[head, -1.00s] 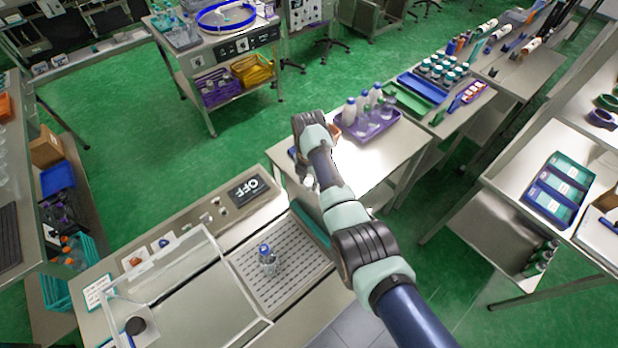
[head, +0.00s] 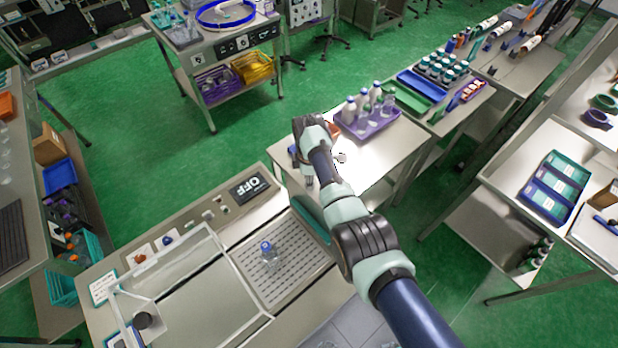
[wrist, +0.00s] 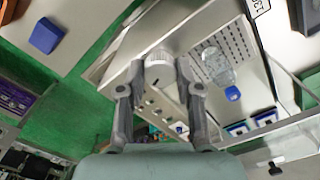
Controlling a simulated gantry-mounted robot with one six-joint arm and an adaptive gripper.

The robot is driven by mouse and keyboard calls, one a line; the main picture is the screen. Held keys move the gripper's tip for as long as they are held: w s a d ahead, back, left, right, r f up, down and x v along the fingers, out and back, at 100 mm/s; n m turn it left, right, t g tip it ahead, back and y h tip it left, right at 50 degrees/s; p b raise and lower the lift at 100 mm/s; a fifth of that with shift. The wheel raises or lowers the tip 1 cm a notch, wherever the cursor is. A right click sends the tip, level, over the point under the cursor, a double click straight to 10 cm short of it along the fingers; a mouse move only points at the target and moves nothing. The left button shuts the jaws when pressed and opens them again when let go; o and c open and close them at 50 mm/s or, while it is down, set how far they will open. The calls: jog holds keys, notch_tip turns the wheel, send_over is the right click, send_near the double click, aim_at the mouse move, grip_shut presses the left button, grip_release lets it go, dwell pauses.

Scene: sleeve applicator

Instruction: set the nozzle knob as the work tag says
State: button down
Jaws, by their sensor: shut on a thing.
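In the wrist view my gripper (wrist: 160,82) has its two fingers on either side of a pale, ribbed, round knob-like piece (wrist: 158,68) and is shut on it. It looks like the nozzle knob; its setting marks cannot be read, and I cannot tell what it is fixed to. In the head view my gripper (head: 309,178) is partly hidden by my wrist, near the far right corner of the applicator (head: 215,222). A white card (head: 103,288) with print too small to read stands at the applicator's left end; it may be the work tag.
The panel display (head: 249,187) reads OFF. A purple tray of bottles (head: 376,121) stands on the table behind my wrist.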

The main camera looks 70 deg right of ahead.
jog(key=m, duration=0.5)
jog(key=shift+r+m, duration=0.1)
jog(key=shift+m, duration=0.2)
jog(key=m, duration=0.5)
jog(key=shift+p, duration=0.4)
jog(key=m, duration=0.5)
jog(key=shift+m, duration=0.4)
jog(key=m, duration=0.4)
jog(key=shift+m, duration=0.3)
jog(key=m, duration=1)
jog(key=shift+m, duration=0.4)
jog(key=m, duration=1)
jog(key=shift+m, duration=0.3)
